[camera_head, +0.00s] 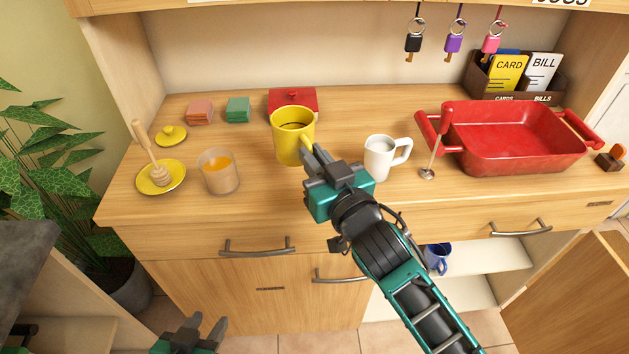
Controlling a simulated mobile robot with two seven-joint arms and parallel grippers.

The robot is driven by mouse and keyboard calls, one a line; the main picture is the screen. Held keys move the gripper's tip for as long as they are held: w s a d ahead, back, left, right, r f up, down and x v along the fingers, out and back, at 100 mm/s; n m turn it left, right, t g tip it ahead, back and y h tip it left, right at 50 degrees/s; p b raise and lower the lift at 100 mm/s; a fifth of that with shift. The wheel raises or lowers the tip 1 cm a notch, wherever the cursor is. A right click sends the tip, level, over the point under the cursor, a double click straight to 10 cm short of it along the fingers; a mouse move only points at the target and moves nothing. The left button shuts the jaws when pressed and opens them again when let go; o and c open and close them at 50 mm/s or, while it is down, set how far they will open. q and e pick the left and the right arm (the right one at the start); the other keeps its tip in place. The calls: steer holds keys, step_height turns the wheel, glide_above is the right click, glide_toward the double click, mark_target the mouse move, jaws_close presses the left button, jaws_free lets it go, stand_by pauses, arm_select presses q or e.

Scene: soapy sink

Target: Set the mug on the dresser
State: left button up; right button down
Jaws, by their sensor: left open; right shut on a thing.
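A yellow mug (288,142) is upright at the middle of the wooden dresser top (350,115), with its handle toward the right front. My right gripper (314,157) is shut on the mug's handle side, and its fingers partly hide the handle. Whether the mug's base touches the dresser top or is slightly above it, I cannot tell. My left gripper (205,328) is open and empty at the bottom of the view, low in front of the dresser.
A candle jar (219,173), honey dipper (155,165) and red box (292,97) stand left and behind. A blue mug (437,257) sits on a lower shelf.

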steer(key=shift+f+b, duration=0.6)
steer(key=shift+f, duration=2.05)
steer(key=shift+f, duration=0.15)
steer(key=c, duration=1.2)
jaws_free()
steer(key=shift+f, duration=0.1)
steer(key=shift+o, duration=0.2)
